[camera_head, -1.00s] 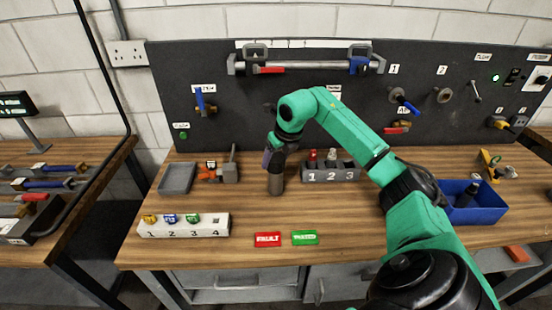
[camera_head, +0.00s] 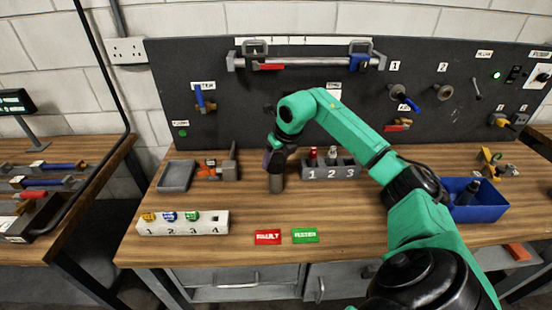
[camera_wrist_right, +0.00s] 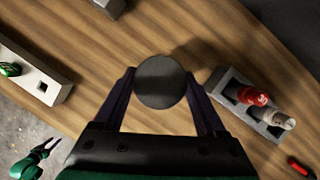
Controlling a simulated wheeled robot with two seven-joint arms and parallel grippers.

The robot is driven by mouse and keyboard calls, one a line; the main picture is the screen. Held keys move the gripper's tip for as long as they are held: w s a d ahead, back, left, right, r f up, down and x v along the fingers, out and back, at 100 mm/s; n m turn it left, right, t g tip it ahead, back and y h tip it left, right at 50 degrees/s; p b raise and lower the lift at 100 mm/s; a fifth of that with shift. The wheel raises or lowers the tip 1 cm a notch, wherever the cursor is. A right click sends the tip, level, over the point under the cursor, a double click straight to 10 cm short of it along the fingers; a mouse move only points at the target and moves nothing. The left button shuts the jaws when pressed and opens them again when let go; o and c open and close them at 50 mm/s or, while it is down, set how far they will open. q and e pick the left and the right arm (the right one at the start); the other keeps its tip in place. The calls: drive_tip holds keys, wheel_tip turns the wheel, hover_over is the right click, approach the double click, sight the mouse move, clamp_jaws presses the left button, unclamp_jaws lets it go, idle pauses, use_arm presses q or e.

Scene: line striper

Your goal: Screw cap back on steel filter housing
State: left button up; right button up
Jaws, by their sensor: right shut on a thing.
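The steel filter housing (camera_head: 276,183) is a dark grey-brown cylinder standing upright on the wooden bench, left of the numbered grey block. My right gripper (camera_head: 275,160) points down over its top. In the right wrist view, a dark round cap (camera_wrist_right: 160,82) sits between the fingertips of my right gripper (camera_wrist_right: 160,90), which is shut on it. It covers the housing below, so I cannot see the thread or how far the cap is seated. My left gripper (camera_wrist_right: 46,146) shows small at the lower left of the right wrist view, its fingers apart and empty.
The grey block (camera_head: 331,172) with red and white-topped parts stands close right. A grey tray (camera_head: 177,176) and an orange-and-grey tool (camera_head: 215,170) lie left. A white numbered rack (camera_head: 183,224), red tag (camera_head: 268,237) and green tag (camera_head: 305,236) are in front. A blue bin (camera_head: 478,208) stands right.

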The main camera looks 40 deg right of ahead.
drive_tip(key=shift+f, duration=0.1)
idle(0.3)
drive_tip(key=o, duration=1.3)
